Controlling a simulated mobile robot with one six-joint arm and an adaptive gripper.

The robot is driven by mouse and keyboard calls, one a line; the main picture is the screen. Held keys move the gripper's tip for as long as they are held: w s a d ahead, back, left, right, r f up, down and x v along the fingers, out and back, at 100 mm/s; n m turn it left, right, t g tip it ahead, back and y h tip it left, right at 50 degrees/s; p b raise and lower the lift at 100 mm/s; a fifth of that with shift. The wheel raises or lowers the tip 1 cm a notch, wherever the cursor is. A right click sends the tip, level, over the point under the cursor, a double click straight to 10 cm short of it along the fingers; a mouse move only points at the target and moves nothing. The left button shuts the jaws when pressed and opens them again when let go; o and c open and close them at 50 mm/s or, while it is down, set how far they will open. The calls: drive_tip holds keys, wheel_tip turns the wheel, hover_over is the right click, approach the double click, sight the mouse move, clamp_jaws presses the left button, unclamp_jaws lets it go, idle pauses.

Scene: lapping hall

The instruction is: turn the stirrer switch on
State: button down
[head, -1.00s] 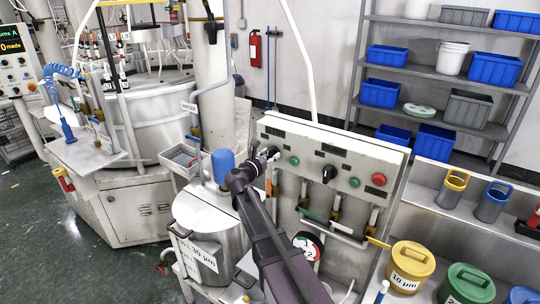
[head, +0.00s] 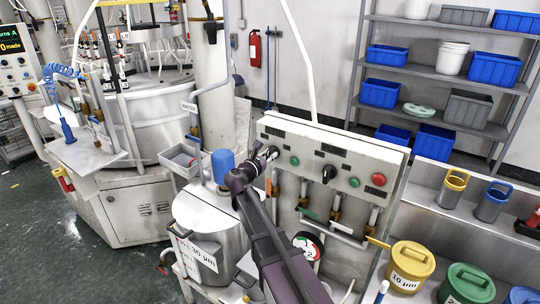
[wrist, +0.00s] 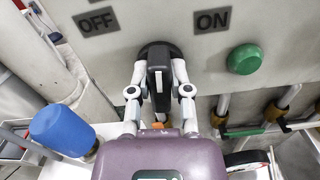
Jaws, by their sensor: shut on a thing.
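A black rotary switch (wrist: 158,58) sits on the pale control panel (wrist: 260,20), below and between the OFF label (wrist: 97,21) and the ON label (wrist: 212,20). Its bar handle stands about upright in the wrist view, pointing squarely at neither label. My gripper (wrist: 159,90) is shut on this handle, with one finger on each side. In the head view my gripper (head: 263,160) is at the left end of the panel and partly covers the switch. No stirrer name is readable on the panel.
A green button (wrist: 244,59) is right of the switch. A second black knob (head: 329,174) and a red button (head: 378,179) are farther right. A blue cylinder (head: 222,166) stands close left of my gripper. Valves and pipes (head: 336,208) hang below the panel.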

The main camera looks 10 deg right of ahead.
drive_tip(key=m, duration=0.5)
drive_tip(key=shift+s+d, duration=0.1)
drive_tip(key=shift+s, duration=0.05)
drive_tip(key=m, duration=0.5)
drive_tip(key=shift+d+f, duration=0.1)
drive_tip(key=shift+f, duration=0.05)
drive_tip(key=shift+m, duration=0.3)
drive_tip(key=c, duration=0.6)
unclamp_jaws()
drive_tip(key=shift+o, duration=0.2)
drive_tip(key=shift+s, duration=0.1)
drive_tip(key=v, duration=1.2)
